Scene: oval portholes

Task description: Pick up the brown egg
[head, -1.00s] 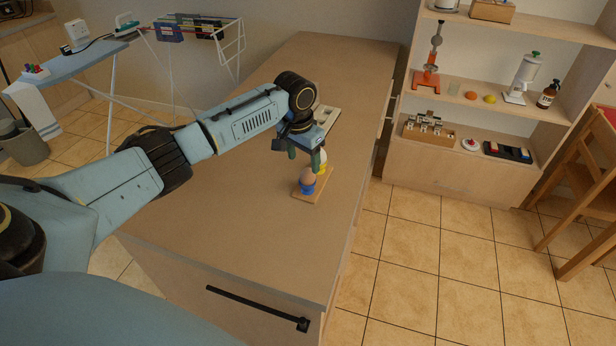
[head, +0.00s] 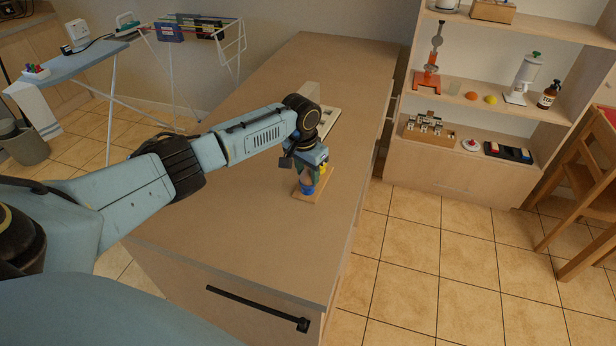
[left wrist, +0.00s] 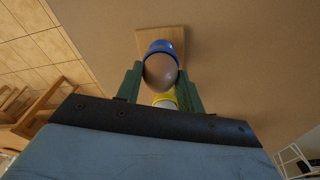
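The brown egg (left wrist: 160,72) sits in a blue egg cup (left wrist: 162,46) on a small wooden board (left wrist: 178,34). In the head view the blue cup (head: 308,190) shows on the board (head: 312,196), while the egg is mostly hidden by the fingers. My left gripper (left wrist: 160,80) is lowered over the egg, with one green finger on each side of it. The fingers look open, and I cannot tell whether they touch the egg. In the head view my left gripper (head: 308,176) is directly above the blue cup. My right gripper is not in view.
A yellow cup (left wrist: 165,97) with a pale egg is close beside the brown egg, partly behind my gripper. A light tray (head: 328,118) lies farther back on the counter (head: 240,200). The near counter top is clear. A shelf unit (head: 455,165) stands to the right.

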